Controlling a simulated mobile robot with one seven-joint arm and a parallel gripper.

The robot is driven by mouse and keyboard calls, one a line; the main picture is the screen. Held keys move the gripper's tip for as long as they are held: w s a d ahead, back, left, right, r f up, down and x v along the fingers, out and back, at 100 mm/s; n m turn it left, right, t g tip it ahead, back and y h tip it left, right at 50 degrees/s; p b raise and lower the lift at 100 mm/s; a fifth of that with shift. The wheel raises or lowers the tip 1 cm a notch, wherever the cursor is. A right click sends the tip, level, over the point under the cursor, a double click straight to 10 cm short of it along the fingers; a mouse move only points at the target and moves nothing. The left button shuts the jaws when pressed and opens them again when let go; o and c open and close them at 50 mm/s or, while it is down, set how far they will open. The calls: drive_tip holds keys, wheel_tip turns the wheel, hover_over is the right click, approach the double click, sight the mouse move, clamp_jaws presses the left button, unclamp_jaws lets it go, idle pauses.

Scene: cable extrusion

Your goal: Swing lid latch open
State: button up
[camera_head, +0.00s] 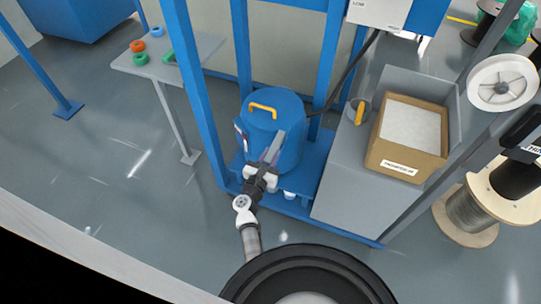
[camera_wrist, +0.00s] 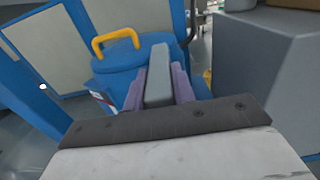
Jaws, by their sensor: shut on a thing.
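The blue drum (camera_head: 290,160) stands upright in the blue frame. Its blue lid (camera_head: 285,108) is on and carries a yellow handle (camera_head: 263,108). In the wrist view the lid (camera_wrist: 118,62) and the yellow handle (camera_wrist: 115,40) are at upper left. A grey bar, the lid latch (camera_wrist: 158,78), stands up between the purple fingers of my gripper (camera_wrist: 165,85). The fingers are shut on it from both sides. In the head view my gripper (camera_head: 263,160) is at the drum's front, with the grey latch (camera_head: 274,146) against the drum wall. The latch's lower end is hidden.
A grey cabinet (camera_head: 345,185) with an open cardboard box (camera_head: 405,165) stands right of the drum. Blue posts (camera_head: 190,85) rise close beside it. A small table (camera_head: 195,55) with coloured rings is at left.

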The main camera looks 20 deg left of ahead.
clamp_jaws()
